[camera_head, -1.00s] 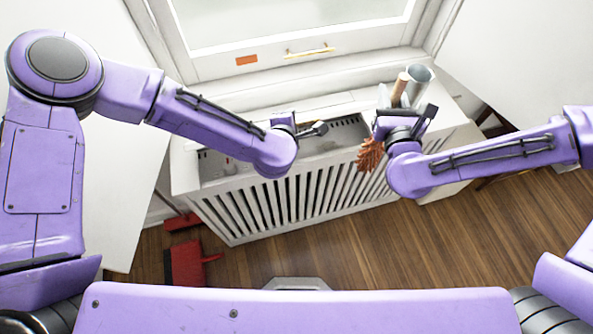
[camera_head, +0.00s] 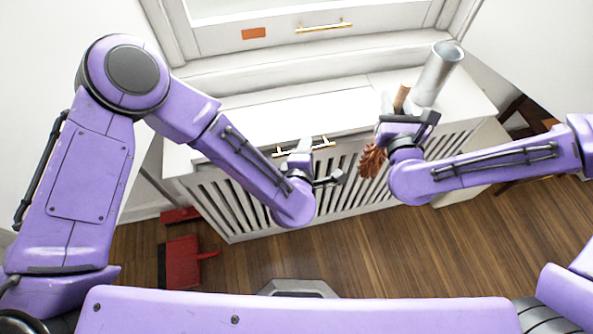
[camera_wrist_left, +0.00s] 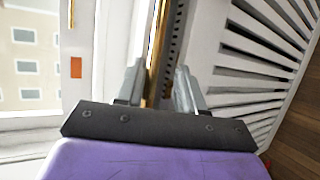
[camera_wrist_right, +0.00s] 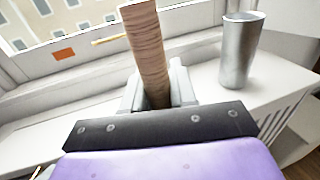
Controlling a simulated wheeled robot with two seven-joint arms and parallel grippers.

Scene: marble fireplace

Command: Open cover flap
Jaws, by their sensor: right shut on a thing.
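The white cover flap (camera_head: 290,108) of the radiator cover lies down or nearly so; I cannot tell if it is fully closed. Its gold handle (camera_head: 304,147) runs along the front edge. My left gripper (camera_head: 316,172) is open at the handle. In the left wrist view, the gold handle (camera_wrist_left: 157,45) shows between the spread fingers, beside a dark perforated strip. My right gripper (camera_head: 408,116) is shut on the wooden handle of a duster (camera_wrist_right: 150,50). The duster's orange-brown feathers (camera_head: 373,160) hang below the gripper in the head view.
A grey metal vase (camera_head: 438,75) stands on the right end of the radiator cover (camera_head: 470,100). The window with its gold latch (camera_head: 324,26) is behind. A red dustpan (camera_head: 180,262) lies on the wooden floor at left. The slatted front (camera_head: 335,190) faces me.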

